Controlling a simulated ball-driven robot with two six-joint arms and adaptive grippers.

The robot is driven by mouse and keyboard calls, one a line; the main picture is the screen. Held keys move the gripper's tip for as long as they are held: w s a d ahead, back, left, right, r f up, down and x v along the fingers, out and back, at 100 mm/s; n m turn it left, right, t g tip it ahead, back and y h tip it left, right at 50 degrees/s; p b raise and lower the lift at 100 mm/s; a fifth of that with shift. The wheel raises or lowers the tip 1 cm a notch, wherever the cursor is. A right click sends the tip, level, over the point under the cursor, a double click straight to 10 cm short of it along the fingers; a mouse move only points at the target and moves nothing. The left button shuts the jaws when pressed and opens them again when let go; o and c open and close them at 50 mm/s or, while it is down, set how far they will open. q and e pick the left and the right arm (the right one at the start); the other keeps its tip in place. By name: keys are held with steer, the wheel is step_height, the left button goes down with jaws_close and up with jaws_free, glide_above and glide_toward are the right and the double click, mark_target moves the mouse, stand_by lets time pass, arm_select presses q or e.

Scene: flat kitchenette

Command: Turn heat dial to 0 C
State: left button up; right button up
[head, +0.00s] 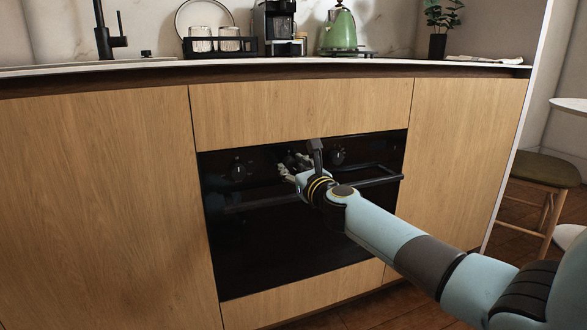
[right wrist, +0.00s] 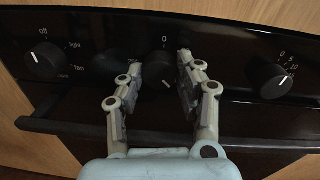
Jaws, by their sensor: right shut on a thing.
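The oven (head: 270,265) has a black front with a row of three dark dials. The heat dial (right wrist: 155,80) is the middle one. A "0" is printed above it and a partly hidden number to its upper left. Its white mark shows low on the right of its face, pointing down and right, away from the 0. My right gripper (right wrist: 160,68) has its fingers on either side of this dial and is shut on it. In the head view my right gripper (head: 287,167) reaches the middle of the panel and largely hides the dial. My left gripper is not in view.
The left dial (right wrist: 44,61) is marked off, light and fan. The right dial (right wrist: 271,78) has a number scale. The oven handle (head: 372,181) runs below the dials, under my right wrist. The worktop above holds a green kettle (head: 341,30) and a glass rack (head: 220,47).

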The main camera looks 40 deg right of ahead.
steer(key=shift+n, duration=0.3)
steer(key=n+p, duration=0.3)
steer(key=n, duration=0.4)
steer(key=shift+r, duration=0.1)
steer(key=n+p, duration=0.1)
steer(key=n, duration=0.2)
steer(key=n+p, duration=0.2)
steer(key=n, duration=0.2)
steer(key=shift+a+g+h, duration=0.1)
steer(key=shift+g+h, duration=0.2)
steer(key=n+p, duration=0.2)
steer(key=n, duration=0.4)
steer(key=shift+p, duration=0.3)
steer(key=n+p, duration=0.1)
steer(key=n, duration=0.2)
steer(key=shift+n+h, duration=0.3)
steer(key=shift+n, duration=0.1)
steer(key=shift+p, duration=0.3)
steer(key=shift+n, duration=0.7)
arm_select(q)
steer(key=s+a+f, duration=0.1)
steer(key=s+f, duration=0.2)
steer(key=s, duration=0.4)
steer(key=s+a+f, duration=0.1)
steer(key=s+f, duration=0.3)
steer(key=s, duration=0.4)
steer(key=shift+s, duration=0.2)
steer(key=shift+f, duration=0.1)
